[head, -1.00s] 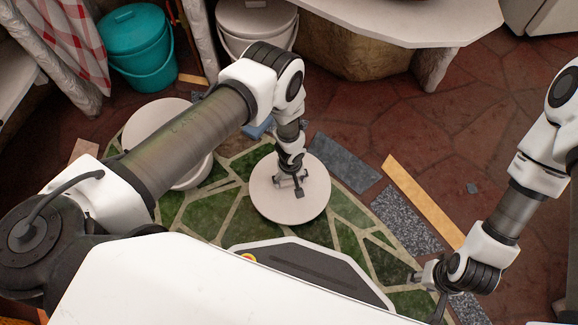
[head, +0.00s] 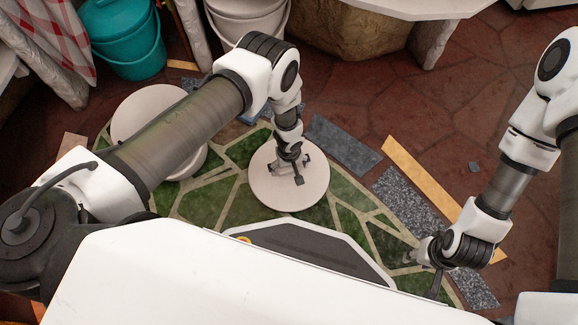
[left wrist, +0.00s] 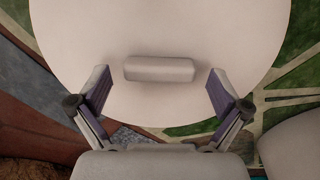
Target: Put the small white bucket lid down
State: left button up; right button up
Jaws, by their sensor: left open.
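My left gripper (head: 288,170) is directly over the lid. Its fingers (left wrist: 160,74) are spread on either side of the handle, with a gap at each end.
A white round container (head: 150,110) stands left of the lid, partly behind my left arm. A teal bucket (head: 125,40) and a larger white bucket (head: 247,22) stand beyond the counter. Grey tiles (head: 343,145) and a yellow strip (head: 420,178) lie along the far edge.

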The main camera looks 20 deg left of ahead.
aim_at(289, 169)
pick_arm(q)
notch_tip(289, 169, up, 12)
jog(key=p, duration=0.7)
jog(key=shift+p, duration=0.3)
jog(key=shift+r, duration=0.1)
jog(key=s+a+r+m, duration=0.3)
jog(key=s+a+r, duration=0.2)
jog(key=s, duration=0.5)
jog(key=s+a+r+m, duration=0.3)
jog(key=s+a+r, duration=0.3)
jog(key=s+r, duration=0.2)
jog(key=s, duration=0.2)
jog(key=shift+s+a+r, duration=0.25)
jog(key=shift+s+a, duration=0.05)
jog(key=shift+s, duration=0.1)
